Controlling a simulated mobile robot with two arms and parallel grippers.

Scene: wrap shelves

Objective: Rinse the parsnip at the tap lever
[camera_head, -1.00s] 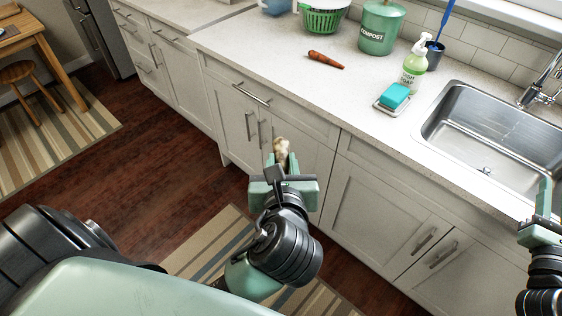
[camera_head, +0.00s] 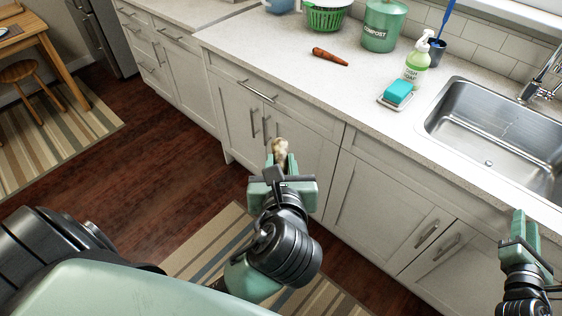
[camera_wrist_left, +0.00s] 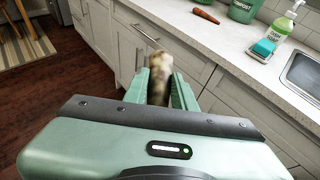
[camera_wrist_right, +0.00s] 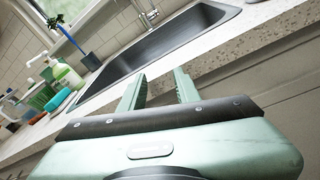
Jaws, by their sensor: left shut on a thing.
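The parsnip (camera_head: 279,148), pale with brown patches, is held upright in my left gripper (camera_head: 279,165), in front of the cabinet doors. It also shows between the fingers in the left wrist view (camera_wrist_left: 158,72). My right gripper (camera_head: 522,228) is in front of the counter edge near the sink. Its fingers are apart and empty in the right wrist view (camera_wrist_right: 160,88). The metal tap (camera_head: 538,80) stands behind the sink (camera_head: 480,160) at the right edge, partly cut off. It also shows in the right wrist view (camera_wrist_right: 148,18). I cannot clearly make out its lever.
A soap bottle (camera_head: 415,65), a teal sponge (camera_head: 397,92) on a dish, and a dark cup (camera_head: 436,50) with a blue brush stand left of the sink. A carrot (camera_head: 329,57), green compost bin (camera_head: 383,25) and green basket (camera_head: 325,18) are further left. The counter front is mostly clear.

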